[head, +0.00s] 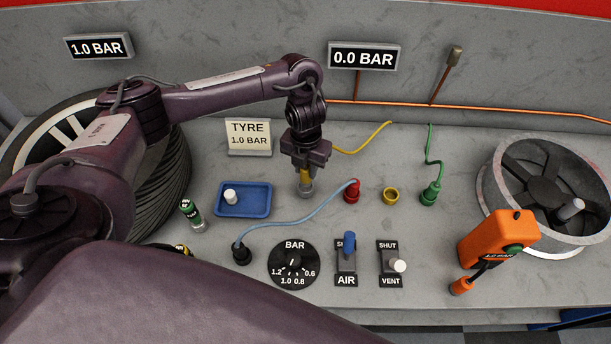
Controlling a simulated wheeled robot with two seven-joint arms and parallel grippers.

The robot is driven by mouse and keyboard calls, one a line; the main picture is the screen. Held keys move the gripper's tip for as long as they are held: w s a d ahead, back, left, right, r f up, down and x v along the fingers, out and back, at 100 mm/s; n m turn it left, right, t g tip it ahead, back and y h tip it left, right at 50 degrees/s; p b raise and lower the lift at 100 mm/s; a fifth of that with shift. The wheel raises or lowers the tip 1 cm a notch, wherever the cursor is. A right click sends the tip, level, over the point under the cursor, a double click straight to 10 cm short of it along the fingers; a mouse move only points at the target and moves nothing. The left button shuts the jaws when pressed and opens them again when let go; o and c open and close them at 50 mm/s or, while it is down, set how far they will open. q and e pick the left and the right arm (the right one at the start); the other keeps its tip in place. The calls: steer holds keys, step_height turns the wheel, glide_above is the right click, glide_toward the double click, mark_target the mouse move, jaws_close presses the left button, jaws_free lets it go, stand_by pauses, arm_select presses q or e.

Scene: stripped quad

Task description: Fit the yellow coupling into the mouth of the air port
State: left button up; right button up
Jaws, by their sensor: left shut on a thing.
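My left gripper (305,168) reaches down over the middle of the bench and is shut on the yellow coupling (306,181). The coupling points down, with a grey end (306,191) below the jaws. Its upper part is hidden by the jaws, and a yellow hose (368,141) runs from it to the back right. A yellow-rimmed round port (391,196) stands to the right, beyond the red fitting, with its mouth open and empty; it looks like the air port. The coupling is apart from it. My right gripper is not in view.
A red fitting (351,191) with a blue hose (297,220) stands between gripper and yellow port. A green fitting (431,194) is right of the port. A blue tray (260,212), dial (294,265), two levers and an orange tester (499,239) are around.

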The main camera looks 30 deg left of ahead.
mark_target(305, 176)
arm_select(q)
step_height(305, 176, down, 3)
steer(key=shift+s+b, duration=0.1)
steer(key=shift+b, duration=0.35)
steer(key=shift+f, duration=0.2)
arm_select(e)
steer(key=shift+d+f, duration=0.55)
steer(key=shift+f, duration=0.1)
arm_select(q)
steer(key=shift+f, duration=0.1)
steer(key=o, duration=1)
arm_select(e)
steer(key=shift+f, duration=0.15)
